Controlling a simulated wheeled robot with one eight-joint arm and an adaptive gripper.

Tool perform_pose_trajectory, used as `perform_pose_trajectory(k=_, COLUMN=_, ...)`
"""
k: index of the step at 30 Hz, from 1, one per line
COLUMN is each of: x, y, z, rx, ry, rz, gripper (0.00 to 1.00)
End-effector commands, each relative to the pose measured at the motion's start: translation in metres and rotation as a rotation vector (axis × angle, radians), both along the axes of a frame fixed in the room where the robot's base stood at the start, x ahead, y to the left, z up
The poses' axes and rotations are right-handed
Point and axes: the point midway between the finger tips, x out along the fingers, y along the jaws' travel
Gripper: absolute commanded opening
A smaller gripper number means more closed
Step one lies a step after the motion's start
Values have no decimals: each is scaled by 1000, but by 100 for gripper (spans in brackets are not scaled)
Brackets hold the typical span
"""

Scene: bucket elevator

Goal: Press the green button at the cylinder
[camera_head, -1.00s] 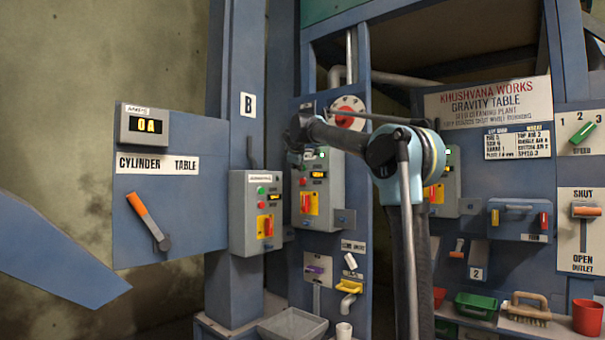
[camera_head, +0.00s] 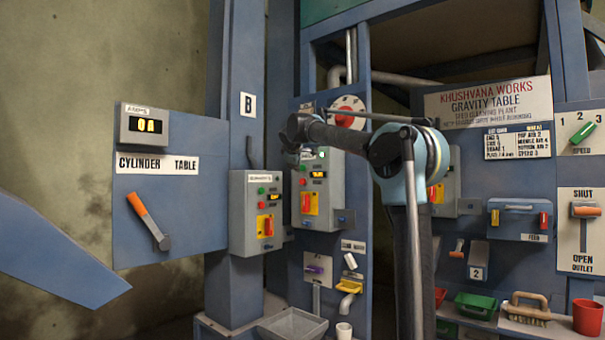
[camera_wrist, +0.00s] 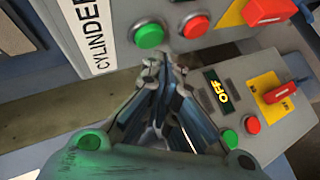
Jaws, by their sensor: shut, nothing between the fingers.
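The cylinder box, a grey control box labelled CYLINDER (camera_wrist: 86,35), fills the top of the wrist view. It has a round green button (camera_wrist: 148,34) and a red button (camera_wrist: 196,26) beside it. My gripper (camera_wrist: 153,66) is shut and empty, its tips just below the green button in the wrist view; I cannot tell whether they touch the box. In the head view, the cylinder box (camera_head: 328,213) appears to be the middle one, with its green button (camera_head: 303,168) above the red one. My wrist is near the top of it, and the fingertips are hard to make out.
A second grey box (camera_head: 243,232) on the post sits left of it; in the wrist view its display (camera_wrist: 217,91) reads OFF, beside its own green button (camera_wrist: 229,138). A hopper tray (camera_head: 292,325) is below. A CYLINDER TABLE panel (camera_head: 150,215) with an orange-handled lever stands left.

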Motion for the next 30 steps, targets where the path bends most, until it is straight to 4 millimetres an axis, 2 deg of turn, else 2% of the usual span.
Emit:
perform_pose_trajectory(k=21, x=-38, y=30, z=0, rx=0, ry=0, rz=1, gripper=0)
perform_pose_trajectory(k=30, x=-39, y=31, z=0, rx=0, ry=0, rz=0, gripper=0)
